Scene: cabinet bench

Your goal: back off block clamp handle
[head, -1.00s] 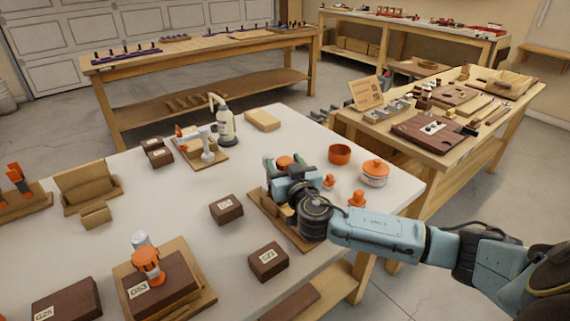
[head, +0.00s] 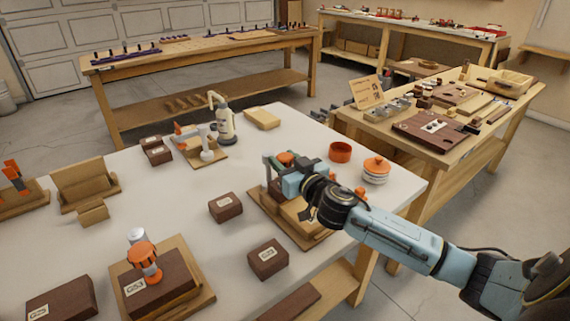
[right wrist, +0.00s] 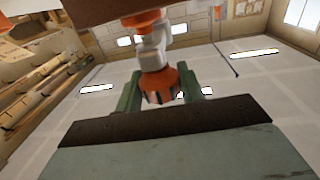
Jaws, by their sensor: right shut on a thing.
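A clamp's orange handle (right wrist: 160,86) sits between the two green fingers of my right gripper (right wrist: 161,88) in the right wrist view, with a grey stem above it. In the head view my right gripper (head: 283,162) is shut on this orange handle, over a wooden base board (head: 300,236) on the near bench. My wrist and fingers hide most of this clamp and any block under it. Another clamp with an orange handle (head: 142,256) stands on a dark block labelled G53 (head: 160,285) at the front left. My left gripper is not in view.
Loose dark blocks (head: 226,207) (head: 268,259) lie left and front of the held clamp. An orange ring (head: 340,152) and a lidded jar (head: 376,171) stand right behind it.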

